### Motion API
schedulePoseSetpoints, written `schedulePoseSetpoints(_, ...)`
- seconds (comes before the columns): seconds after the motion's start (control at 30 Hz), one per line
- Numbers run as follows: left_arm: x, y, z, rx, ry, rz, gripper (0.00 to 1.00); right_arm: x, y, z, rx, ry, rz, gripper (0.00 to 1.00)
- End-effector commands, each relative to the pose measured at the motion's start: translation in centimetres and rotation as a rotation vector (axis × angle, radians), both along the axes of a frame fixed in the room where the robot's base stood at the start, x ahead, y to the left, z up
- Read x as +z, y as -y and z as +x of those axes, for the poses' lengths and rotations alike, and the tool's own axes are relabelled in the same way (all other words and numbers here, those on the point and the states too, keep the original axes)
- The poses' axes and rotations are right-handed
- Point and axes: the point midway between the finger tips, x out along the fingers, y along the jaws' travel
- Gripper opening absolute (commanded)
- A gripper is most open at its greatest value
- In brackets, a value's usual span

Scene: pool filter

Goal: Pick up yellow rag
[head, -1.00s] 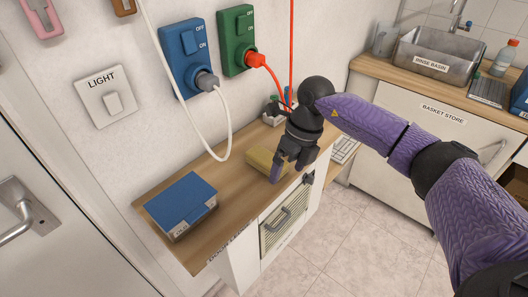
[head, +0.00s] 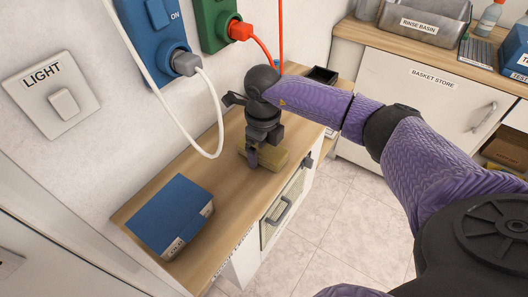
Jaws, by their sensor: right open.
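The yellow rag (head: 273,158) looks like a folded tan-yellow block on the wooden counter, near its front edge. My right gripper (head: 259,152) is over it, pointing down, with one finger in front of the rag. The gripper is open. It hides part of the rag, and I cannot tell whether the fingers touch it. My left gripper is not in view.
A blue box (head: 171,214) lies on the counter (head: 216,173) at left. A dark tray (head: 322,76) is at the back. A white cord (head: 216,118) and a red cord (head: 263,50) hang from the wall plugs. The counter between box and rag is clear.

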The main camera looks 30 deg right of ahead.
Motion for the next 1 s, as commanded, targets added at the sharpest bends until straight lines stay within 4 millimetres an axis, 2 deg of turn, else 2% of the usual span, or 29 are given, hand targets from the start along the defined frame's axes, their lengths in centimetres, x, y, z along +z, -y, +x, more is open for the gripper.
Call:
schedulePoseSetpoints(0.17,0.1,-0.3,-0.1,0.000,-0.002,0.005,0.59,0.1,0.0,0.0,0.000,0.002,0.000,0.98)
schedulePoseSetpoints(0.53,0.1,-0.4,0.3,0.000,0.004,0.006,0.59,0.1,0.0,0.0,0.000,0.002,0.001,0.20)
schedulePoseSetpoints(0.57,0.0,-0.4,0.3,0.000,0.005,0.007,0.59,0.1,0.0,0.0,0.000,0.002,0.001,0.17)
schedulePoseSetpoints(0.77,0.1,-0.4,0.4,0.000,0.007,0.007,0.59,0.3,0.0,0.0,0.000,0.003,0.001,0.17)
schedulePoseSetpoints(0.87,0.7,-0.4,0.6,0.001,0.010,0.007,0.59,2.1,0.0,0.1,0.001,0.007,0.001,0.17)
schedulePoseSetpoints(1.0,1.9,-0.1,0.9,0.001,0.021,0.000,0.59,6.1,0.1,0.1,0.000,0.008,0.000,0.17)
